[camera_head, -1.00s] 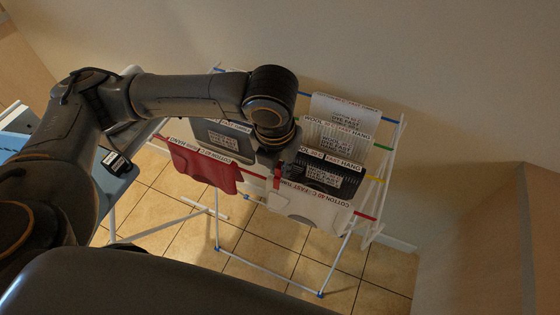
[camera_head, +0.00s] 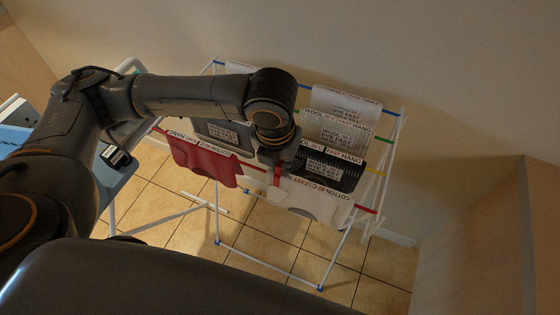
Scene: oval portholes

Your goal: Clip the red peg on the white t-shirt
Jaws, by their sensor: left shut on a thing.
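The white t-shirt (camera_head: 318,205) hangs on the front rail of a drying rack, right of a red garment. My left gripper (camera_head: 277,172) is at the left end of the white t-shirt, by the front rail. It is shut on the red peg (camera_head: 277,178), a small upright red piece below the gripper. The peg is at the t-shirt's upper left edge; I cannot tell whether it grips the cloth. My wrist hides part of the rack behind. My right gripper is not in view.
The drying rack (camera_head: 392,165) has coloured rails bearing a red garment (camera_head: 203,163), a black striped garment (camera_head: 328,172) and a white striped one (camera_head: 340,112). A blue board (camera_head: 112,182) stands at left. A wall is behind; tiled floor (camera_head: 270,232) is below.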

